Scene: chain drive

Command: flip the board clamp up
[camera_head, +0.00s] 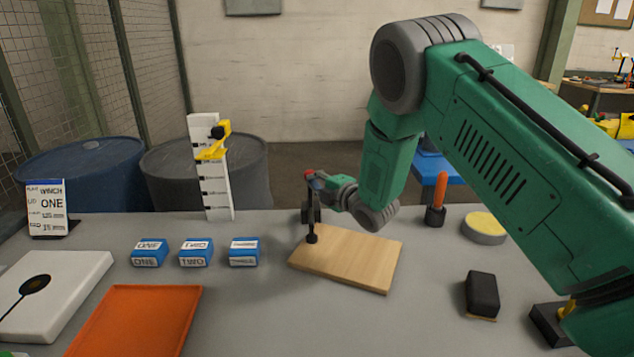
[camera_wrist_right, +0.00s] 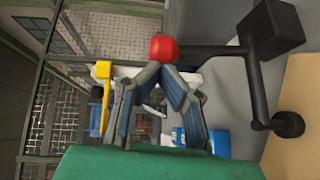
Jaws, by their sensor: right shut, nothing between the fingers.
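The board clamp (camera_head: 311,212) is black with a red knob (camera_head: 309,174) at its top. Its round black foot (camera_head: 312,238) is at the back-left edge of a light wooden board (camera_head: 350,260). In the right wrist view I see the red knob (camera_wrist_right: 163,47), the black bar and the foot (camera_wrist_right: 287,124) by the board (camera_wrist_right: 298,110). My right gripper (camera_head: 318,182) is at the knob, coming from the right. Its shut, empty fingertips (camera_wrist_right: 165,68) are right at the knob; I cannot tell whether they touch. My left gripper is out of view.
Blue labelled blocks (camera_head: 196,253) stand left of the board, near an orange tray (camera_head: 140,318). A white upright scale with a yellow slider (camera_head: 213,150) stands behind. A black block (camera_head: 482,293), an orange-handled tool (camera_head: 436,203) and a yellow-topped disc (camera_head: 486,226) are on the right.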

